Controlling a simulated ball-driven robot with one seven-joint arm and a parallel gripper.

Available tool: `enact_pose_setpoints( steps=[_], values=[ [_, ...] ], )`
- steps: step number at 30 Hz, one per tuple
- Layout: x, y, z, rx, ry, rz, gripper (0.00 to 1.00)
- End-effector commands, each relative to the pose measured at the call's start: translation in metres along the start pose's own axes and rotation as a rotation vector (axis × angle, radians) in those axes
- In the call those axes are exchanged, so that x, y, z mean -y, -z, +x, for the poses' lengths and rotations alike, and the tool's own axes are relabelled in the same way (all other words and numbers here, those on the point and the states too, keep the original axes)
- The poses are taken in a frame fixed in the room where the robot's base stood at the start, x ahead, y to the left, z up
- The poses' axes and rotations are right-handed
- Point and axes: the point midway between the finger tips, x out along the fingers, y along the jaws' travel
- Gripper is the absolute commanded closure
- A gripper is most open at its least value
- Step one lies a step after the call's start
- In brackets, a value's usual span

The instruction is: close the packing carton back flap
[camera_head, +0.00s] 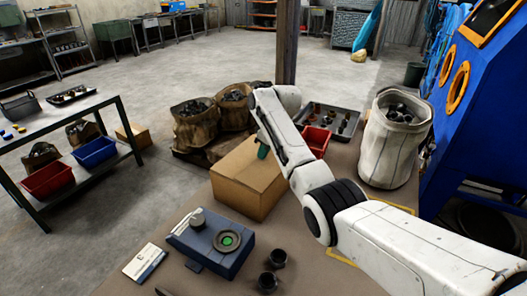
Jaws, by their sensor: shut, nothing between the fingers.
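The packing carton (240,196) is a brown cardboard box on the brown work surface, near the middle of the view. Its front and side walls show, and its top looks mostly flat at this size. My white arm reaches in from the lower right and crosses over the carton's right part. The end of my gripper (263,151) shows as a small dark green tip beside the forearm, over the carton's top. It looks shut and empty. The arm hides part of the carton's top and far right side, and I cannot make out the back flap or whether the tip touches it.
A blue device (212,243) and two black cups (273,267) stand in front of the carton. A red bin (316,140), a tray of parts (330,119) and a white sack (391,150) stand behind and right. Brown sacks (195,128) stand behind left.

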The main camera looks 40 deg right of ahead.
Motion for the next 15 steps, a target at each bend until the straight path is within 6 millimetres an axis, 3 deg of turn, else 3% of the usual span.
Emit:
enact_pose_setpoints(
  steps=[6,15],
  values=[
    [0.001,-0.004,0.017,0.002,0.002,-0.001,1.00],
    [0.002,-0.008,0.025,0.007,0.007,0.000,1.00]
  ],
)
